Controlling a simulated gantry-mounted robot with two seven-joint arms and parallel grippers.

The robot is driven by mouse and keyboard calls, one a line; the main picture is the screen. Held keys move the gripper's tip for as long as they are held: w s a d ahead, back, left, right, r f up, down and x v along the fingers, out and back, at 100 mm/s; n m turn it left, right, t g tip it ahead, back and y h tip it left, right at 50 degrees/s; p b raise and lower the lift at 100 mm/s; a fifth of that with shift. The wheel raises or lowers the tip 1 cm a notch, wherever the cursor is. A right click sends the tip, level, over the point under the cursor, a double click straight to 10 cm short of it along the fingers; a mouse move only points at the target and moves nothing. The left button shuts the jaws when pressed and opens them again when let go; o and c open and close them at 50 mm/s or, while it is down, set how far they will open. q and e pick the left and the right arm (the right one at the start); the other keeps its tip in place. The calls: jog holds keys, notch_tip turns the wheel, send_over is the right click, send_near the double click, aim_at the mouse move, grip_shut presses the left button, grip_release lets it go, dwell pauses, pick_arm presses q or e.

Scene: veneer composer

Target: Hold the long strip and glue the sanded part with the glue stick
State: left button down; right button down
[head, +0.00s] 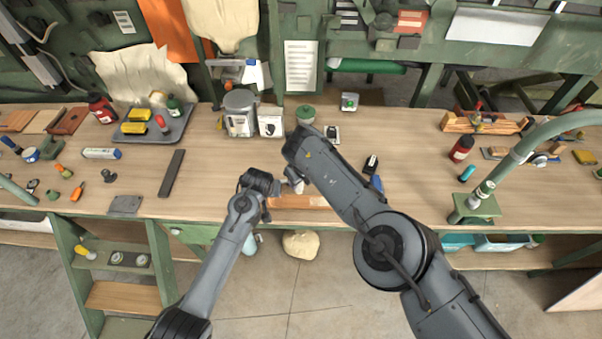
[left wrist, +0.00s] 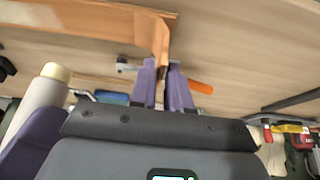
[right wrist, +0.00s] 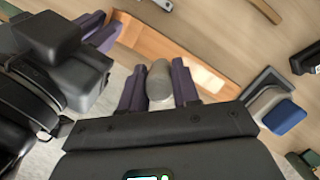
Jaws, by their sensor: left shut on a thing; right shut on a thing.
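The long strip (head: 305,202) is orange-brown wood near the bench's front edge. My left gripper (left wrist: 162,85) is shut on one end of it; the strip (left wrist: 95,18) runs off to the upper left in the left wrist view. My right gripper (right wrist: 160,88) is shut on the glue stick (right wrist: 160,78), a pale grey cylinder. In the right wrist view the strip (right wrist: 150,45) lies just beyond the glue stick and has a paler patch toward its right end. I cannot tell whether they touch. The glue stick (left wrist: 38,105) shows its cream end in the left wrist view.
A dark flat bar (head: 172,173) and a grey tray (head: 155,130) lie to the left. Tins (head: 240,113) stand behind my arms. A blue-ended block (right wrist: 284,117) lies close to my right gripper. A green lamp stand (head: 476,208) is at the right.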

jog(key=shift+d+f, duration=0.25)
jog(key=shift+d, duration=0.15)
jog(key=shift+n, duration=0.3)
jog(key=shift+w+d+f, duration=0.15)
jog(key=shift+d+f, duration=0.5)
jog(key=shift+f, duration=0.25)
jog(key=shift+w+d+f, duration=0.1)
jog(key=shift+d+f, duration=0.5)
jog(key=shift+f, duration=0.35)
jog(key=shift+w+d+f, duration=0.15)
jog(key=shift+d+f, duration=0.5)
jog(key=shift+f, duration=0.25)
notch_tip(320, 180, up, 7)
